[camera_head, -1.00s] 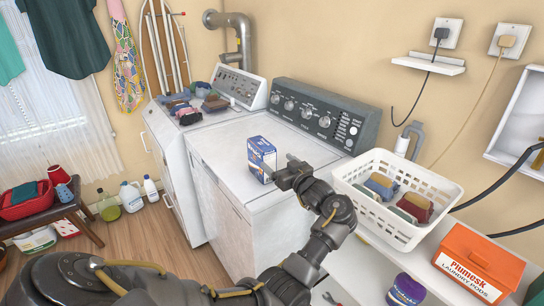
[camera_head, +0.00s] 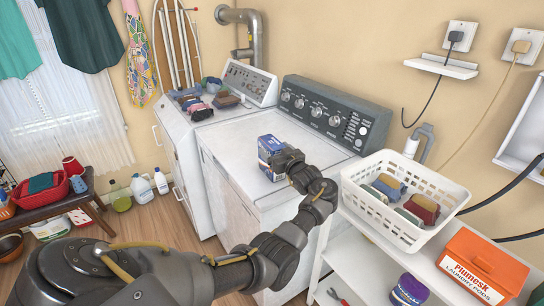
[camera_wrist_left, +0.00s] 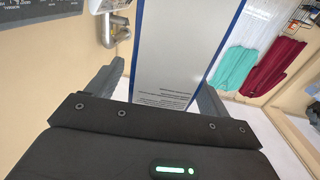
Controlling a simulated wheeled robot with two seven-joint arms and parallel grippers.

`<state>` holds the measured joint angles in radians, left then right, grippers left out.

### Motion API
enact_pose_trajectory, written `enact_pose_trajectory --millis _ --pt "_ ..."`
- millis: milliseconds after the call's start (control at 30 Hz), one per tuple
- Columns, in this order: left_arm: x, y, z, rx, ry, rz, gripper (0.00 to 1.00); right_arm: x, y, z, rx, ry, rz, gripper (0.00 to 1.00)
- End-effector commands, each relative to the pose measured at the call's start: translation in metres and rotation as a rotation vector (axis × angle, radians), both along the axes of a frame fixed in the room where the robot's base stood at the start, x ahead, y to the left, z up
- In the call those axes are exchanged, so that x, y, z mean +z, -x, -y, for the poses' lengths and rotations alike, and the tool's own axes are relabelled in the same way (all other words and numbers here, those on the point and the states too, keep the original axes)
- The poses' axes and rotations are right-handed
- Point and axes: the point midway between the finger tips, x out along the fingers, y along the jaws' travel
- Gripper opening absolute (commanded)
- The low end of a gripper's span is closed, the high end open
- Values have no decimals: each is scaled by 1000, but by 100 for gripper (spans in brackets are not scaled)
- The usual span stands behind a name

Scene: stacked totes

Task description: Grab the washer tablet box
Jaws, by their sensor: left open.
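The washer tablet box (camera_head: 268,147) is a small blue and white carton standing upright on top of the front white washer. My left gripper (camera_head: 280,161) is at the right side of the box and covers part of it. In the left wrist view the box's white face with blue edges (camera_wrist_left: 183,45) fills the middle, between the two grey fingers of my left gripper (camera_wrist_left: 158,88). The fingers are open, one on each side of the box. Whether either finger touches it I cannot tell. My right gripper is in neither view.
The washer top (camera_head: 235,135) is clear around the box, with a control panel (camera_head: 335,113) behind. A white basket of folded cloths (camera_head: 440,178) stands to the right, close to my left forearm. An orange laundry pods box (camera_head: 480,262) is on the shelf at lower right.

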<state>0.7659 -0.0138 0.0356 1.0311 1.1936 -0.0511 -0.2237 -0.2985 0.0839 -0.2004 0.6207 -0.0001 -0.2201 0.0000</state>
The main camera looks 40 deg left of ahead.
Motion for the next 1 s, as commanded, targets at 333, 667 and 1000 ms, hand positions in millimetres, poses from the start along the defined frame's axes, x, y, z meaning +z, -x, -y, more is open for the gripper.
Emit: enact_pose_trajectory --millis 333,667,1000 --pt "-1 -5 -14 -1 2 2 80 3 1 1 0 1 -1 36" --pt "-1 -5 -13 0 1 1 43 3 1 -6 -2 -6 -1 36" --pt "1 -5 -13 -1 0 2 22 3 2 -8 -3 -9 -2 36"
